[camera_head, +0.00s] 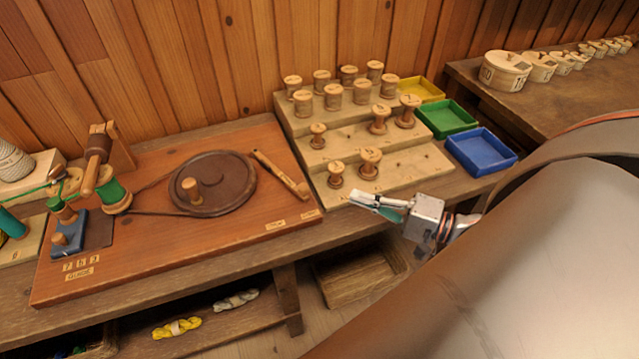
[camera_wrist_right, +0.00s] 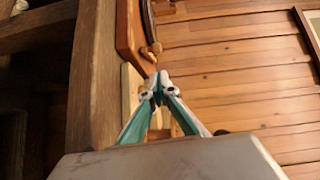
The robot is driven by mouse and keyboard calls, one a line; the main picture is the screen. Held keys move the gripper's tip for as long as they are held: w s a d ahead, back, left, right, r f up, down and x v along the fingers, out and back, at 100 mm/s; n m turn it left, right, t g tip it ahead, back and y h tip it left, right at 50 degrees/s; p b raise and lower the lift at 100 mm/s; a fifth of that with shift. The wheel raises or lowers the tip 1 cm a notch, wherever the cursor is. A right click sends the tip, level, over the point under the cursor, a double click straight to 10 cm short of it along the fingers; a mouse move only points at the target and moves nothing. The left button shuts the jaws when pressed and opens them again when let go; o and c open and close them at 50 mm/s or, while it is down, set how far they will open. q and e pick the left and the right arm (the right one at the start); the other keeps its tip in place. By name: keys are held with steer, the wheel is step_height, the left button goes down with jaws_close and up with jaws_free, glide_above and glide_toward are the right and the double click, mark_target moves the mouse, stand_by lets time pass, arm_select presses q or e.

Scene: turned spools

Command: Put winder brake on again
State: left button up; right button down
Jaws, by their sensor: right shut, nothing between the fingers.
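The winder is a reddish wooden board (camera_head: 235,225) with a dark brown wheel (camera_head: 225,170) that carries a peg handle. A belt runs from the wheel to a green-wound spool (camera_head: 115,195) at the left. The brake lever (camera_head: 278,172), a pale wooden bar, lies to the right of the wheel, apart from its rim. My right gripper (camera_head: 364,202) is shut and empty, in front of the stepped rack and right of the board. In the right wrist view its fingertips (camera_wrist_right: 157,86) meet, and a small wooden knob (camera_wrist_right: 152,49) shows beyond them. My left gripper is not in view.
A stepped rack (camera_head: 415,165) holds several wooden spools behind the right gripper. Yellow (camera_head: 420,88), green (camera_head: 447,118) and blue (camera_head: 481,150) trays stand right of it. Round boxes (camera_head: 505,70) sit on another table. My own large grey body part covers the lower right.

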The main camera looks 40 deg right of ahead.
steer(key=shift+w+a, duration=0.25)
steer(key=shift+w, duration=0.3)
steer(key=shift+b+x, duration=0.75)
steer(key=shift+x, duration=3.7)
steer(key=shift+a, duration=0.1)
